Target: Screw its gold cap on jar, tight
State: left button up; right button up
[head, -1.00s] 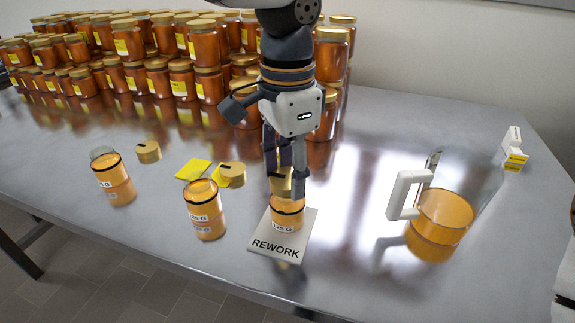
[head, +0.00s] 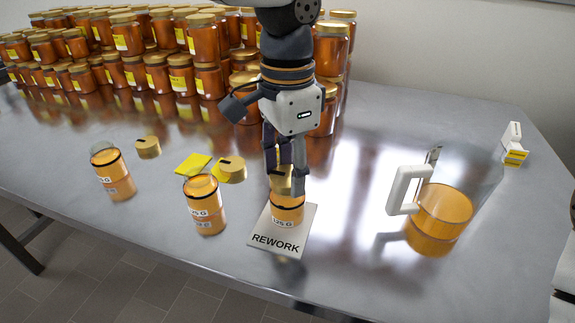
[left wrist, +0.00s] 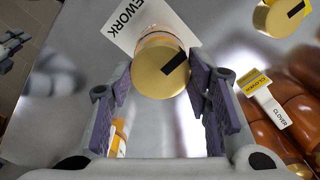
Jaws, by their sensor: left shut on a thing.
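A honey jar (head: 287,216) with a "125 G" label stands upright on the grey REWORK plate (head: 263,239). My left gripper (head: 285,178) comes down from above and is shut on a gold cap (head: 279,186) over this jar's mouth. In the left wrist view the cap (left wrist: 160,70) lies between the dark finger pads, a black stripe on its top, with the jar below it. The fingers partly hide the cap and rim, so I cannot tell how far the cap is seated.
Two open jars stand left, one near (head: 206,208), one farther (head: 113,176). Gold caps lie behind them (head: 148,147) (head: 232,170), beside a yellow card (head: 193,163). A handled jug of honey (head: 440,212) stands right. Stacked jars (head: 130,75) fill the back; front table is clear.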

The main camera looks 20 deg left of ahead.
pick_arm(q)
jog(key=shift+f, duration=0.5)
dwell(1.2)
jog(key=o, duration=0.8)
jog(key=shift+o, duration=0.4)
jog(key=o, duration=0.4)
jog(key=shift+o, duration=0.2)
jog(key=shift+r, duration=3.55)
